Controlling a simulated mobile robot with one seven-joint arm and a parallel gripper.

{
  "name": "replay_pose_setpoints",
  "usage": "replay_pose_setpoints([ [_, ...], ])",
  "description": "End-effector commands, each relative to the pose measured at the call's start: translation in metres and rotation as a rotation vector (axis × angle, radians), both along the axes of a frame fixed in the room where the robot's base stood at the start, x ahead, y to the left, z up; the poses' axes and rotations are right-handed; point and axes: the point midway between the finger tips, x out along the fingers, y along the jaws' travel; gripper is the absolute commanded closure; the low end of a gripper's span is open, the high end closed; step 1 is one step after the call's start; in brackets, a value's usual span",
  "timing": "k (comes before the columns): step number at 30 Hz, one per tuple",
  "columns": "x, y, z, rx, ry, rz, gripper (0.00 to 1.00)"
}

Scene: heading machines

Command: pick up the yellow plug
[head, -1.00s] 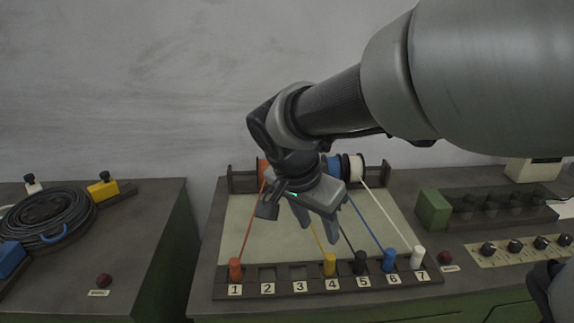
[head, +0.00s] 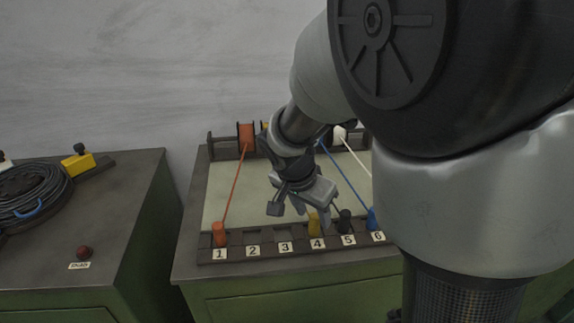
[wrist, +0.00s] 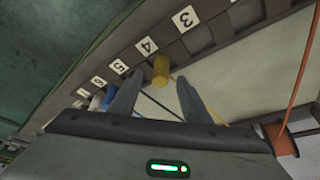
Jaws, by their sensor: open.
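The yellow plug (head: 314,224) stands in slot 4 of the numbered strip (head: 268,251) on the bench. My gripper (head: 311,213) is open just above and around it, and one finger partly hides the plug in the head view. In the wrist view the yellow plug (wrist: 161,70) shows in the gap between the two fingertips (wrist: 160,79). Nothing is gripped, and I cannot tell whether a finger touches the plug.
The black plug (head: 345,222) in slot 5 is close beside my gripper, with the blue plug (head: 372,219) in slot 6. The orange plug (head: 219,234) is in slot 1. Slots 2 and 3 are empty. Cords run back to spools (head: 246,136). My arm hides the bench's right side.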

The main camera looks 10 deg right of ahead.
Motion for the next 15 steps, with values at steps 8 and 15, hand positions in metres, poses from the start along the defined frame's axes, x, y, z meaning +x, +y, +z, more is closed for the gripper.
replay_pose_setpoints([
  [8, 0.01, -0.01, -0.03, 0.0, 0.001, 0.0, 0.57],
  [15, 0.011, -0.01, -0.03, 0.001, 0.0, 0.0, 0.58],
])
